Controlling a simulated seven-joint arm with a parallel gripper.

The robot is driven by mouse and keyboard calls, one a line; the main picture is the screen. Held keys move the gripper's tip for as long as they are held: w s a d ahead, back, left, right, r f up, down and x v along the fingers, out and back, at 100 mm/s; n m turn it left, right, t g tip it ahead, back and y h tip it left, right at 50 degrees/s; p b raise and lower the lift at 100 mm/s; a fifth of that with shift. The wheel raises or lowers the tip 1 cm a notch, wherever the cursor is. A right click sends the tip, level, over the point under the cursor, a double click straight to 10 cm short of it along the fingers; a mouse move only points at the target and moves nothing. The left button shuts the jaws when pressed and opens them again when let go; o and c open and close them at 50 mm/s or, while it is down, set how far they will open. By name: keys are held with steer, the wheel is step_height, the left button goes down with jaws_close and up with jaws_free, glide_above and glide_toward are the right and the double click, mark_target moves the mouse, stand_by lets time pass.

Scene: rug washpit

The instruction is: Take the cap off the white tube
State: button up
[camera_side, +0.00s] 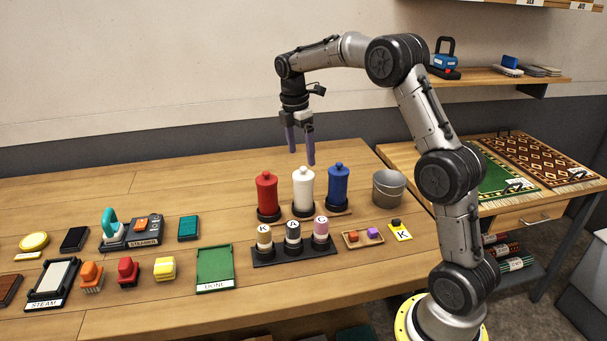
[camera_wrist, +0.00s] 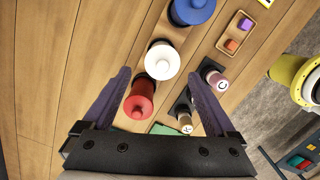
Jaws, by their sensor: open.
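The white tube (camera_side: 303,192) stands upright in a dark round holder between a red tube (camera_side: 267,192) and a blue tube (camera_side: 338,185). Its white cap (camera_side: 303,171) with a small knob is on top. In the wrist view the white tube (camera_wrist: 163,60) is seen from above, just past the fingertips and between their lines. My gripper (camera_side: 301,158) is open and empty, fingers pointing down. It appears above the row of tubes, apart from the cap; its exact depth is hard to judge in the side view.
A dark rack (camera_side: 292,250) with several small lettered bottles stands in front of the tubes. A grey bucket (camera_side: 388,188) is to the right, near a small wooden tray (camera_side: 362,238). A steamer (camera_side: 145,229) and coloured brushes lie on the left. The table behind is clear.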

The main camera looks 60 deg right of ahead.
mark_target(303, 168)
steer(key=shift+s+f, duration=0.15)
steer(key=shift+f, duration=1)
steer(key=shift+s+f, duration=0.1)
steer(key=shift+f, duration=1.05)
steer(key=c, duration=1.2)
steer(key=shift+f, duration=0.1)
jaws_close()
